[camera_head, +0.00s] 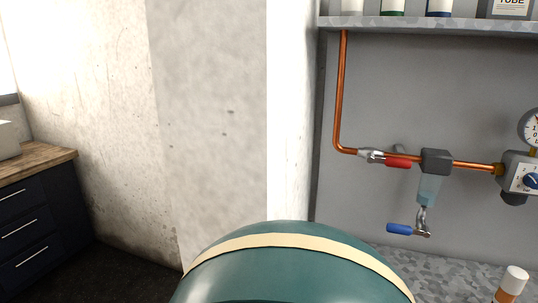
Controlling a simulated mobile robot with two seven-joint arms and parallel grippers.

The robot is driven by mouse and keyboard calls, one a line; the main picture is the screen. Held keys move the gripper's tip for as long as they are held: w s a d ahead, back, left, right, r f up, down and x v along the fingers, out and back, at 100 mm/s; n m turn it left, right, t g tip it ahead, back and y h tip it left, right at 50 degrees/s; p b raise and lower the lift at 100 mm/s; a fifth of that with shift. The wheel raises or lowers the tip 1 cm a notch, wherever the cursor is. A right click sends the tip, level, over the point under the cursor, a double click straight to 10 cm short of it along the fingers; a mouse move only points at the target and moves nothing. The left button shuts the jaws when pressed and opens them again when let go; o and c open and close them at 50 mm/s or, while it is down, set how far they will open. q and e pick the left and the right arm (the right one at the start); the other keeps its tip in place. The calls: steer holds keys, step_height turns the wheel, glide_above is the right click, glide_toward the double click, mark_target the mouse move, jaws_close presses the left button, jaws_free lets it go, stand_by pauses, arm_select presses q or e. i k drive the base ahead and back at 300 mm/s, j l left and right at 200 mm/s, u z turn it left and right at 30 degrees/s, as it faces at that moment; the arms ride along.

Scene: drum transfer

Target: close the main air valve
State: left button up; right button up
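A copper pipe (341,90) runs down the grey wall panel at the right and bends right into a small metal valve (371,156). The valve's red lever handle (398,163) points right, roughly along the horizontal pipe. A second valve with a blue lever handle (399,229) hangs below the grey filter unit (436,161); its handle points left. No label shows which valve is the main air valve. Neither of my grippers is in view.
A shelf (430,24) with containers is above. A teal rounded object (290,275) with a cream band fills the bottom middle. An orange bottle (510,285) is at the lower right.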

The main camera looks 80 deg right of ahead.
mark_target(389, 161)
steer(key=z, duration=3.35)
steer(key=k+u, duration=0.2)
steer(key=u, duration=0.25)
